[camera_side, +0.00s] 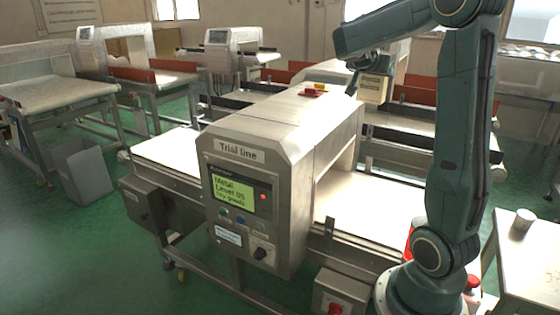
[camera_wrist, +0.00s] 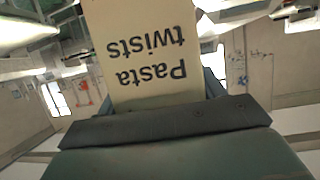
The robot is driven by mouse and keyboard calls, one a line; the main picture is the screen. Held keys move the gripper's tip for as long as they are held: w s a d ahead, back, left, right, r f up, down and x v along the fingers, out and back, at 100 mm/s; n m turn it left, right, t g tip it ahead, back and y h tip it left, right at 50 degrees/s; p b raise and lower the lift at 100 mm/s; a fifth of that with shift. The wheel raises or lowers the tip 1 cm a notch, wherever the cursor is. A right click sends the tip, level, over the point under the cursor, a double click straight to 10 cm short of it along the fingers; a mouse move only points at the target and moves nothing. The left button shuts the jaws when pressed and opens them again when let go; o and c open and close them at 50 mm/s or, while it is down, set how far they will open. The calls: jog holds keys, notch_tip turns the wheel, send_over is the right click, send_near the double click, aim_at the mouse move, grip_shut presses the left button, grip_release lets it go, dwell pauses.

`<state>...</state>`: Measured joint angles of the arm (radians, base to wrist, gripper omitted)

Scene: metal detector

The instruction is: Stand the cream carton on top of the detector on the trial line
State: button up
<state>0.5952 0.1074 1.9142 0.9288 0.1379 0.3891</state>
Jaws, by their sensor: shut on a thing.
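In the wrist view the carton (camera_wrist: 145,50) reads "Pasta twists" upside down. My gripper (camera_side: 366,80) is shut on it and holds it up in the air. In the side view the carton shows to the right of the detector's top. The detector (camera_side: 262,120), a grey metal housing labelled "Trial line", stands over a white belt (camera_side: 385,215). Its display (camera_side: 233,197) is lit green. The carton appears apart from the detector; its exact height above is hard to tell.
The nearer part of the top is clear. Other conveyor lines stand behind. A side table (camera_side: 530,265) with a small cup (camera_side: 522,221) is at the right. A grey bin (camera_side: 82,170) stands left.

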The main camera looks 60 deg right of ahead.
jog(key=r, duration=0.7)
jog(key=shift+w+d+r, duration=0.15)
jog(key=shift+w, duration=0.25)
jog(key=w+d+n+t+y, duration=0.2)
jog(key=w+n+t+y, duration=0.75)
jog(key=w, duration=1.45)
jog(key=w+a+f+n+t+y, duration=0.2)
jog(key=a+f+n+t+y, duration=0.2)
jog(key=n, duration=0.5)
jog(key=shift+a+f+t, duration=0.45)
jog(key=shift+a+f, duration=0.1)
jog(key=shift+a, duration=0.2)
jog(key=shift+f, duration=0.1)
jog(key=shift+f, duration=3.9)
jog(key=shift+f, duration=0.1)
